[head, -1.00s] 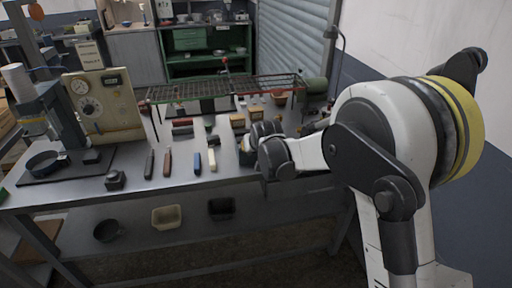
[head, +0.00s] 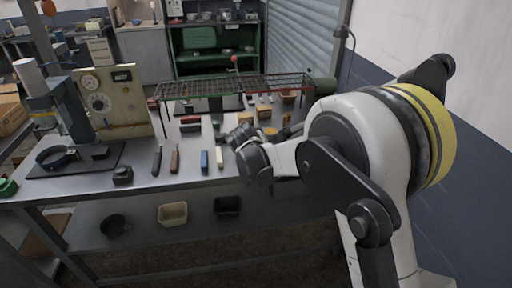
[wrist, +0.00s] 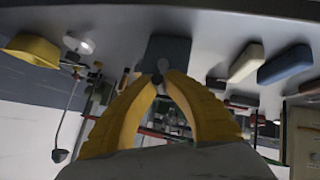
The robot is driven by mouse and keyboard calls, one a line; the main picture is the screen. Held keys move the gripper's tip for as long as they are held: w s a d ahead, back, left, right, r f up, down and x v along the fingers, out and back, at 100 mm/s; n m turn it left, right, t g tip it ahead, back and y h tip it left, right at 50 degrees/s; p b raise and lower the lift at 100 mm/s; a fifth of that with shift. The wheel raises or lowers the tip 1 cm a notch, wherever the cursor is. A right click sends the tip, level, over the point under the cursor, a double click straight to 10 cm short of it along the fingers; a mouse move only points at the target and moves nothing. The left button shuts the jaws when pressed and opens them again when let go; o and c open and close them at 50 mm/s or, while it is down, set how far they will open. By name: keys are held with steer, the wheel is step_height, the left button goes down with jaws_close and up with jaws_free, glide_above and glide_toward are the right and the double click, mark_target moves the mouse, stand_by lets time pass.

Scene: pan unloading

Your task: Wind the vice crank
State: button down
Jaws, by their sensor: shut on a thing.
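In the wrist view my gripper (wrist: 162,80) has its two yellow fingers closed together at the tips on a small grey piece (wrist: 162,66), which looks like the vice crank's handle. A dark blue-grey block (wrist: 168,47) just beyond the tips looks like part of the vice. The fingertips and the wrist hide much of both. In the head view my gripper's fingertips are hidden behind its dark wrist, low over the workbench (head: 190,180), right of the white bar (head: 220,158). I cannot make out the vice or crank there.
A blue bar (head: 205,161) and a brown bar (head: 174,160) lie left of my wrist. A wire rack (head: 235,87) stands behind it. A press (head: 60,110) and a panel with dials (head: 110,100) stand at the left. Bins sit on the lower shelf.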

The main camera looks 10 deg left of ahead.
steer(key=shift+d+f, duration=0.1)
steer(key=shift+f, duration=0.05)
steer(key=c, duration=1.4)
jaws_free()
steer(key=shift+c, duration=0.2)
steer(key=v, duration=1.2)
steer(key=shift+d, duration=0.1)
